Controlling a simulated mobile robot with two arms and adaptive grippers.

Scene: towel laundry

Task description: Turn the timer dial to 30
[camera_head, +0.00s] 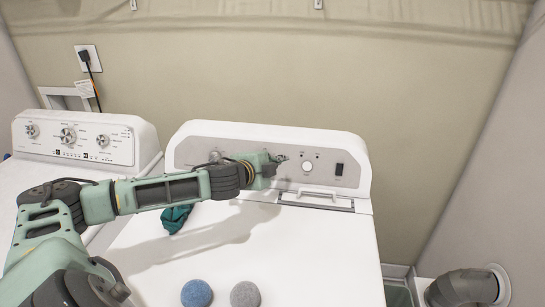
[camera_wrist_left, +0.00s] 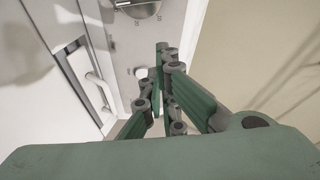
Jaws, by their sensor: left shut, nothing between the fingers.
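The dryer's control panel (camera_head: 335,150) stands upright at the back of the white machine. A small white knob (camera_head: 307,167) shows on it just right of my left gripper (camera_head: 281,158), whose arm reaches across the panel from the left. In the left wrist view a larger silver dial (camera_wrist_left: 140,9) shows at the top edge, cut off. The white knob (camera_wrist_left: 140,72) there is partly behind my left gripper (camera_wrist_left: 163,50). That gripper is shut and empty, close to the panel; I cannot tell whether it touches. My right gripper is not in view.
A lint-door handle (camera_head: 317,193) sits below the panel, and a black switch (camera_head: 339,169) to the right. A teal cloth (camera_head: 176,217), a blue ball (camera_head: 196,293) and a grey ball (camera_head: 245,294) lie on the top. A washer (camera_head: 75,138) stands left.

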